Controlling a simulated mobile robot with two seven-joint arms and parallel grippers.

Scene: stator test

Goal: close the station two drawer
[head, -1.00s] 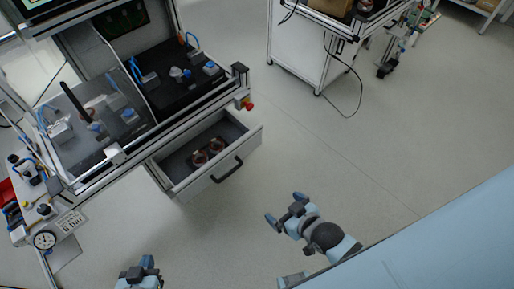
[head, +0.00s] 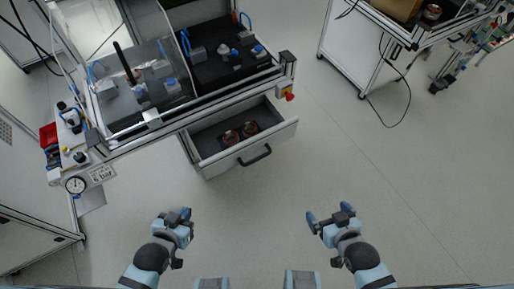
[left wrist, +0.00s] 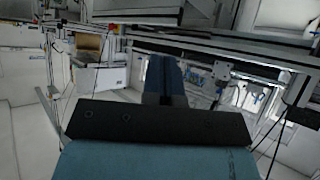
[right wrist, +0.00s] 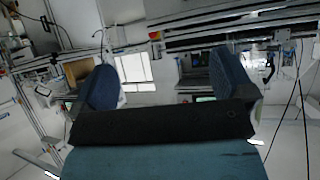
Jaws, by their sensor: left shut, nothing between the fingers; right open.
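The station drawer (head: 206,167) stands pulled open below the workbench in the head view, with a dark handle (head: 255,156) on its white front. Two copper-coloured round parts (head: 240,132) lie inside it. No label shows which station this is. My left gripper (head: 182,216) is shut and empty, in front of and below the drawer to the left. It also shows in the left wrist view (left wrist: 166,75), fingers together. My right gripper (head: 328,216) is open and empty, to the right of the drawer front. Its fingers stand apart in the right wrist view (right wrist: 155,85). Neither gripper touches the drawer.
The workbench (head: 200,104) above the drawer carries fixtures and a clear cover. A red emergency button (head: 290,96) sticks out at its right corner. A second station (head: 360,62) stands back right.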

